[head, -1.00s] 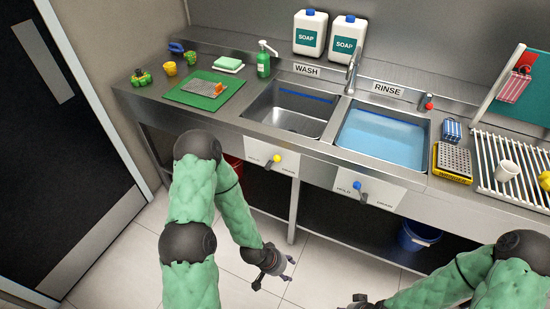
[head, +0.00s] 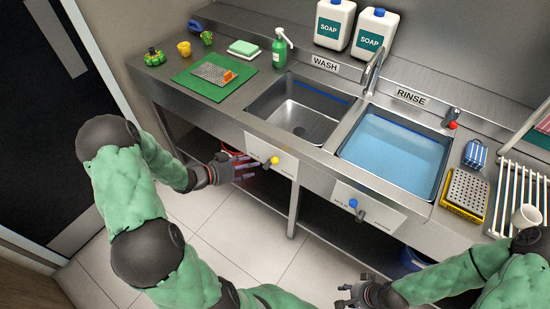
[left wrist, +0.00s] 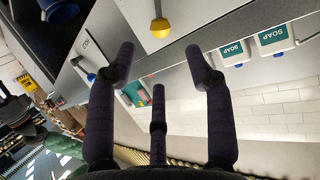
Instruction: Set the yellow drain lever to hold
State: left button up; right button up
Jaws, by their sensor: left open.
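The yellow drain lever (head: 274,160) is on a white plate on the counter front, below the wash sink (head: 300,125). Its yellow knob leans right of the dark pivot, toward the right-hand label, which is too small to read. My left gripper (head: 238,168) is open and empty, just left of the lever, with its fingers pointing toward the plate. In the left wrist view the yellow knob (left wrist: 160,27) shows ahead of the spread fingers and apart from them. My right gripper (head: 348,293) is low at the bottom, away from the counter, with its fingers looking spread and empty.
A blue lever (head: 353,203) is on a similar plate below the water-filled rinse sink (head: 395,150), to the right. A red bucket (head: 236,160) is under the counter behind my left gripper. The floor (head: 250,235) before the counter is open.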

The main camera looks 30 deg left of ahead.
aim_at(272, 161)
pick_arm(q)
jog(key=shift+b+x, duration=1.6)
jog(key=shift+x, duration=3.6)
jog(key=shift+f, duration=0.1)
jog(key=shift+c, duration=0.2)
grip_shut()
